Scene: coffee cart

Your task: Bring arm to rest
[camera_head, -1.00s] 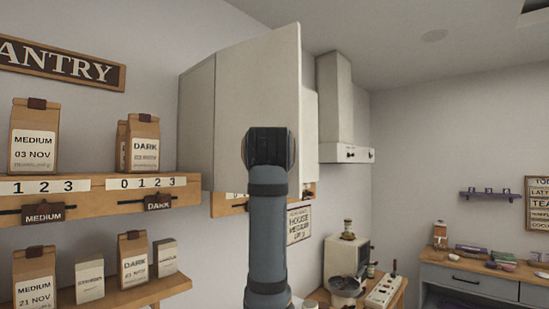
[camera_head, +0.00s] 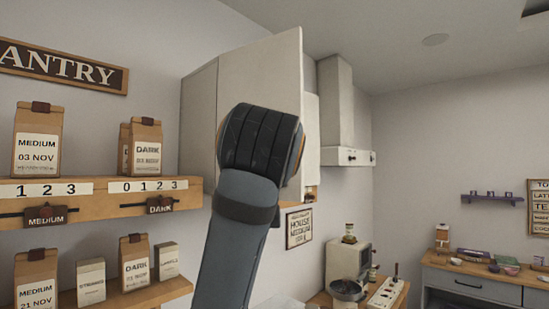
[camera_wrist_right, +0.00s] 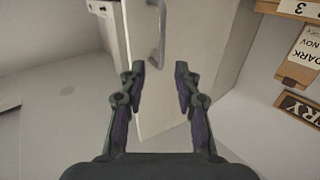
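My right gripper (camera_wrist_right: 160,72) shows in the right wrist view with its two fingers apart and nothing between them. Behind the fingers is the pale cabinet door (camera_wrist_right: 205,45) with a metal handle (camera_wrist_right: 157,35); I cannot tell how far the fingers are from it. In the head view one of my arms rises in the middle, its dark joint covering part of the open white cabinet door (camera_head: 283,75). No fingers show in the head view, and my left gripper is not seen.
Wooden shelves (camera_head: 95,192) with coffee bags, such as the MEDIUM bag (camera_head: 38,140), stand at the left. A white hood (camera_head: 335,105) hangs right of the cabinet. A coffee machine (camera_head: 347,262) and a counter (camera_head: 470,280) are lower right.

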